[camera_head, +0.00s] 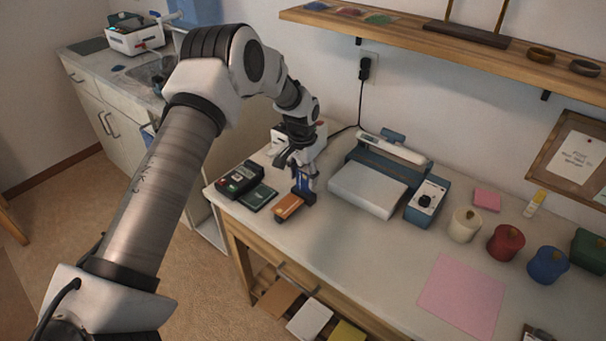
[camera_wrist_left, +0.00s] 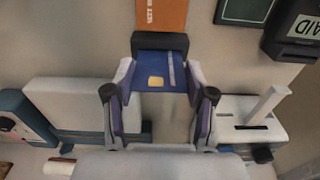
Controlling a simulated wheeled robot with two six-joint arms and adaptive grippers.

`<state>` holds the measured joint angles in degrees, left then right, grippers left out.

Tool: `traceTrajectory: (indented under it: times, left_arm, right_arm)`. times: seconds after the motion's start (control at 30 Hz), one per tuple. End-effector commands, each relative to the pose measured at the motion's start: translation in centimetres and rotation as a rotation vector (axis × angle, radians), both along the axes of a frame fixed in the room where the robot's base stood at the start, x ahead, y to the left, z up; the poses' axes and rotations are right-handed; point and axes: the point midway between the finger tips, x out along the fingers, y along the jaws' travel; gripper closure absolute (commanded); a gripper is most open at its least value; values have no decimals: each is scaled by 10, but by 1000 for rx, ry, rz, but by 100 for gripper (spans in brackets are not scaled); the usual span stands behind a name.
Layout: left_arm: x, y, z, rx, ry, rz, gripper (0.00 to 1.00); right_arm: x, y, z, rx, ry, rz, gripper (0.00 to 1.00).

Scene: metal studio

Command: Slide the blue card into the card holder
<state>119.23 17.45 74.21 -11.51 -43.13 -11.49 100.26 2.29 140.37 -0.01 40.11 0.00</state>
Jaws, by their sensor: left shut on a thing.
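The blue card (camera_wrist_left: 158,70), with a gold chip patch and a pale stripe, lies between the fingers of my left gripper (camera_wrist_left: 160,88). The gripper is shut on its side edges. In the head view the left gripper (camera_head: 303,170) points down over the table, and the card shows as a small blue patch (camera_head: 309,183). The card's far edge meets a black block (camera_wrist_left: 160,42), apparently the card holder; I cannot tell how far it is inside. An orange piece with pale lettering (camera_wrist_left: 162,14) adjoins the block and also shows in the head view (camera_head: 287,207). My right gripper is out of view.
A dark card terminal (camera_head: 240,178) and a dark green pad (camera_head: 259,197) lie left of the gripper. A white slotted device (camera_wrist_left: 250,120) stands close by. A blue-and-white machine (camera_head: 368,188) is to the right.

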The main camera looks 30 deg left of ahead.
Motion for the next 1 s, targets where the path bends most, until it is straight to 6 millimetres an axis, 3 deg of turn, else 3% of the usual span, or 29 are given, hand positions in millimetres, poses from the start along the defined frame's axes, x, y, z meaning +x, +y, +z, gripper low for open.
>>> traceTrajectory:
  times: [0.93,1.0]
  left_arm:
    - [0,0,-10,0,0,0,59]
    - [0,0,-9,0,0,0,28]
  right_arm:
    - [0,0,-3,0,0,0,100]
    - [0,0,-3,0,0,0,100]
